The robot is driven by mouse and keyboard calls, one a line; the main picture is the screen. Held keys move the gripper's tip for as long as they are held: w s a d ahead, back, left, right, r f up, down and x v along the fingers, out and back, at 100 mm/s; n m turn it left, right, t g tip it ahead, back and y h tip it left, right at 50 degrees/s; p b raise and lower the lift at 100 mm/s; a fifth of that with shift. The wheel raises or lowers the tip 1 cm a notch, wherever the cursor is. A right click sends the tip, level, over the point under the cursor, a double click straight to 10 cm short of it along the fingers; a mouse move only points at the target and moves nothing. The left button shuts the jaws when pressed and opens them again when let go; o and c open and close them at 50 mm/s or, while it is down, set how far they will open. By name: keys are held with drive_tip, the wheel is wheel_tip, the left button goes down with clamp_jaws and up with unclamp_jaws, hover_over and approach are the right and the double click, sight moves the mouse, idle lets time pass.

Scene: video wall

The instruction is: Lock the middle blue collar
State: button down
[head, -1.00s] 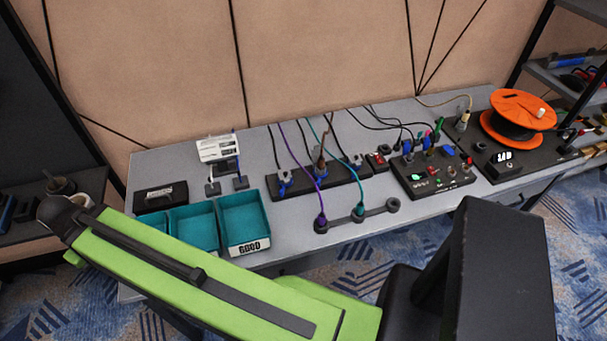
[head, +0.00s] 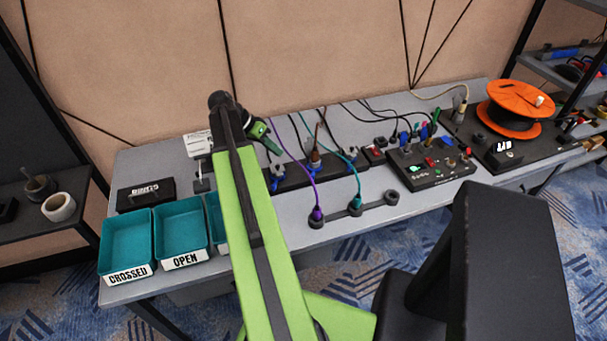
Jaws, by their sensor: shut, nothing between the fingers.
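A dark strip (head: 296,178) on the bench carries a row of cable connectors with blue collars. The left blue collar (head: 274,184) sits just below my gripper in the picture. The middle connector (head: 315,160) has a brownish upper part; its blue collar at the base is small and partly hidden, and I cannot tell how it is turned. The right connector (head: 352,154) stands further along. My gripper (head: 273,147) is small in view at the end of my green arm, pointing down and right. It looks shut and empty, above and left of the middle connector.
Purple (head: 311,182) and teal (head: 355,180) cables run in front of the strip to a dark holder (head: 375,206). Teal bins (head: 128,240) stand at left. A control box (head: 425,168) and an orange reel (head: 515,98) are at right. Bare bench shows at front.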

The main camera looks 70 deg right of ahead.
sight(314, 169)
drive_tip(key=b+x, duration=0.4)
drive_tip(key=x, duration=0.1)
drive_tip(key=b+x, duration=0.4)
drive_tip(key=x, duration=0.1)
drive_tip(key=shift+w+a+f+b, duration=0.1)
drive_tip(key=shift+f+b, duration=0.2)
drive_tip(key=shift+f, duration=0.1)
drive_tip(key=s, duration=0.4)
drive_tip(key=shift+a+r+p, duration=0.3)
drive_tip(key=shift+a+r, duration=0.05)
drive_tip(key=shift+a, duration=0.05)
drive_tip(key=shift+s, duration=0.15)
